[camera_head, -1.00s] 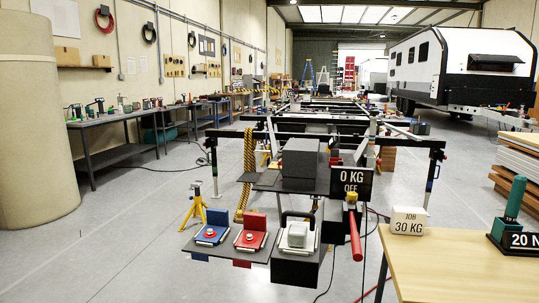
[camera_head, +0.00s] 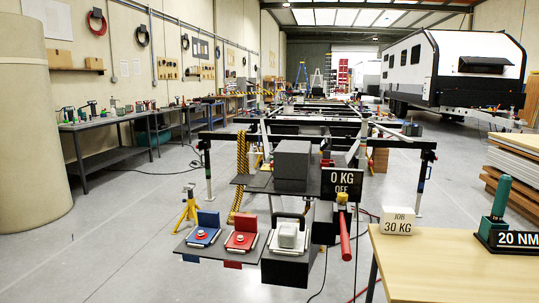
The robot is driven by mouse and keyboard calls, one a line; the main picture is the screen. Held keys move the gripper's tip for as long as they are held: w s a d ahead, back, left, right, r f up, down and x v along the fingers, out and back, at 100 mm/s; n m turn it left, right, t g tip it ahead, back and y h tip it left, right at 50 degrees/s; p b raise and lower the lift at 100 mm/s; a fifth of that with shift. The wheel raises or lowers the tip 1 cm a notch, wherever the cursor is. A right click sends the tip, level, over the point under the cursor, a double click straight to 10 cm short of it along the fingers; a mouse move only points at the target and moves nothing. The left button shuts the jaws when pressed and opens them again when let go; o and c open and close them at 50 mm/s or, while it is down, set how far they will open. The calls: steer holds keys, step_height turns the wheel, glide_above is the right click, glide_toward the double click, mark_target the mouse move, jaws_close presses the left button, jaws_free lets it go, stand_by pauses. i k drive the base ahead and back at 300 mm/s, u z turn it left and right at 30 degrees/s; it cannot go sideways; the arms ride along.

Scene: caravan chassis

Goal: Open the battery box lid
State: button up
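A plain dark grey box (camera_head: 292,165) sits on a dark plate at the near end of the chassis (camera_head: 310,120); it looks like the battery box. Its top is flat and appears closed; I cannot make out a lid seam. My gripper is not in view, so its position relative to the box cannot be told.
A "0 KG OFF" sign (camera_head: 342,184) stands right of the box, above a red handle (camera_head: 345,237). Blue (camera_head: 203,235) and red (camera_head: 241,240) switch plates and a black box (camera_head: 287,266) are in front. A wooden table (camera_head: 450,265) is right.

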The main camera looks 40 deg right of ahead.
mark_target(291, 158)
steer(key=z, duration=0.05)
steer(key=i, duration=0.9)
steer(key=u, duration=0.05)
